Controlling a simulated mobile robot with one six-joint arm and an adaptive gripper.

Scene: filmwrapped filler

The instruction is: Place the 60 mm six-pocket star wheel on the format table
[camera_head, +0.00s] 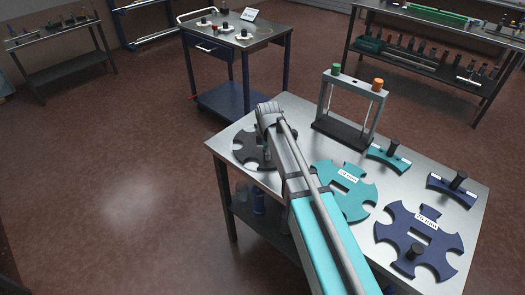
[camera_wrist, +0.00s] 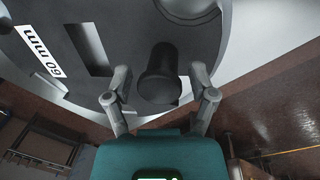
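The dark grey star wheel (camera_head: 246,152) lies flat at the left end of the steel table (camera_head: 300,107), partly hidden under my arm. In the wrist view the dark wheel (camera_wrist: 105,30) fills the upper part, with a white label reading 60 mm upside down and a black upright knob (camera_wrist: 158,84). My gripper (camera_wrist: 160,73) is open, with one finger on each side of the knob and gaps showing between fingers and knob. In the head view my wrist hides the gripper. No table carries a legible format name.
A teal star wheel (camera_head: 354,195) and a navy one (camera_head: 418,238) lie to the right of my arm. A frame with green and orange knobs (camera_head: 347,108) stands behind. Teal (camera_head: 389,158) and navy (camera_head: 453,188) curved pieces lie at right. A blue cart (camera_head: 240,48) with small parts and a sign stands behind.

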